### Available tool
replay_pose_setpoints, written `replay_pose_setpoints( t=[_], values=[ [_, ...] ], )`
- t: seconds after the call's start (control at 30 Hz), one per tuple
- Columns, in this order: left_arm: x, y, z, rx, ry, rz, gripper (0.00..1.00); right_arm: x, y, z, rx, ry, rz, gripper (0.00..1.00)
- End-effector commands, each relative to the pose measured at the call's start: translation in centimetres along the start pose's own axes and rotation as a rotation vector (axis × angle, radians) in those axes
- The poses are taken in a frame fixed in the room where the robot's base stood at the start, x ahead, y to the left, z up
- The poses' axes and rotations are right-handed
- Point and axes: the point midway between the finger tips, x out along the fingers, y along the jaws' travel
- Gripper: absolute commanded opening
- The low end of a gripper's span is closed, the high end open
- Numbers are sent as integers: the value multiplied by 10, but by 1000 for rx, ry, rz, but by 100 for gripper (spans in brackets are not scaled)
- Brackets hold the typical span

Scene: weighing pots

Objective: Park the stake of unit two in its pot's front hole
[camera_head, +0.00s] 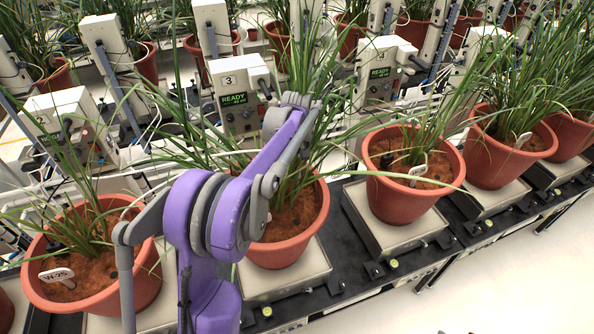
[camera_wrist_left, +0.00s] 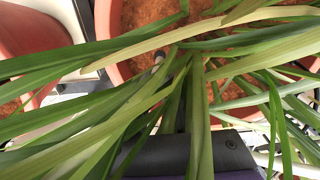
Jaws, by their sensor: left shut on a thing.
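The left pot (camera_head: 141,284) is terracotta, with grass, brown soil and a white tag (camera_head: 57,275). A dark spot that may be a hole (camera_head: 111,274) shows in its soil. My left gripper (camera_head: 312,103) is among leaves in the head view, above the middle pot (camera_head: 282,252) in the picture. In the left wrist view it is a dark body (camera_wrist_left: 180,152) behind leaves. It is shut; leaves mostly hide what it holds. A dark, grey-tipped rod (camera_wrist_left: 158,58) shows beyond it.
Control boxes labelled 3 (camera_head: 229,84) and 4 (camera_head: 381,58) read READY behind the pots. Another pot (camera_head: 397,201) stands on a scale plate (camera_head: 362,225) to the right. Long leaves, posts and cables crowd the space. The floor at lower right is clear.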

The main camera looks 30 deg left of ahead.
Motion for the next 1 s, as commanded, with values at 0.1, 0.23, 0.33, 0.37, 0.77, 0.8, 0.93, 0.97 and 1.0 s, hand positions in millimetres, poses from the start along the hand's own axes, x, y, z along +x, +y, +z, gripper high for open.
replay_pose_setpoints(
  t=[0.1,0.23,0.33,0.37,0.77,0.8,0.93,0.97,1.0],
  values=[
    [-3,0,0,0,0,0,0,-1,0,-2,0,2,0,50],
    [-3,0,0,0,0,0,0,-1,0,-2,0,2,0,50],
    [-3,0,0,0,0,0,0,-1,0,-2,0,2,0,50],
    [-3,0,0,0,0,0,0,-1,0,-2,0,2,0,50],
    [-23,1,-1,0,1,1,0,-7,0,-13,0,15,0,50],
    [-26,1,-1,0,1,2,0,-8,0,-14,0,16,0,50],
    [-33,0,-1,0,1,1,0,-9,0,-17,0,19,0,50],
    [-34,0,-1,0,1,1,0,-9,0,-17,0,20,0,50],
    [-37,0,-1,0,1,1,0,-9,0,-18,0,21,0,50]
  ],
)
